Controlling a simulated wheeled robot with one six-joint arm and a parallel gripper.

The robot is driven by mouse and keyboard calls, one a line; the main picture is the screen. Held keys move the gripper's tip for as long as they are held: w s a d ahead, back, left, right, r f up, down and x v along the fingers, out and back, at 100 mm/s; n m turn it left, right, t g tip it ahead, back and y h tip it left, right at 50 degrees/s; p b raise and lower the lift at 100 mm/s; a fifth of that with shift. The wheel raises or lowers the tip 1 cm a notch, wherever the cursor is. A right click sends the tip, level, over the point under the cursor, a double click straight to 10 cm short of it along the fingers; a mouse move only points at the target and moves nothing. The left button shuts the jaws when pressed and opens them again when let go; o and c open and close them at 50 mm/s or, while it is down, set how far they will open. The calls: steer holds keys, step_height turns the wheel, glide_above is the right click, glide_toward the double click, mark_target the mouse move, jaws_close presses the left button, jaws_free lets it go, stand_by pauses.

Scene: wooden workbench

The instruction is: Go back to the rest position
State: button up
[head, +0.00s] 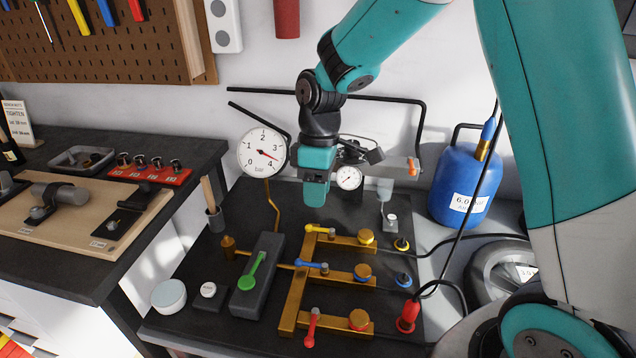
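My gripper (316,190) hangs pointing down over the back of the dark bench panel, to the right of the big pressure gauge (263,151). Its fingers are small and seen from behind the teal housing, so I cannot tell whether they are open or shut. No object shows in it. It is above and apart from the brass manifold (290,303), which carries a yellow lever (319,229), a blue lever (312,265) and a red lever (311,328). A green lever (251,270) sits on a grey block (270,250) to the left.
A small gauge (349,177) and a black pipe frame (420,135) stand close behind my gripper. A blue tank (467,185) is at the right. A white round container (168,296) sits front left. Another bench with a wooden board (65,240) is at the left. Cables run at the right.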

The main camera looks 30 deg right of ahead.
steer(key=shift+w+d+r, duration=0.1)
steer(key=shift+w+r, duration=0.05)
steer(key=shift+r, duration=0.8)
steer(key=s+a+r+m+y, duration=0.1)
steer(key=s+a+r, duration=0.1)
steer(key=s, duration=0.5)
steer(key=s+a+r+m+t+y, duration=0.1)
steer(key=s+a+r, duration=0.2)
steer(key=s, duration=0.4)
steer(key=s+a+r+m, duration=0.1)
steer(key=s+a+r, duration=0.1)
steer(key=s, duration=0.6)
steer(key=shift+a+r+m+t+y, duration=0.15)
steer(key=shift+r+m+t+y, duration=0.2)
steer(key=shift+r, duration=0.45)
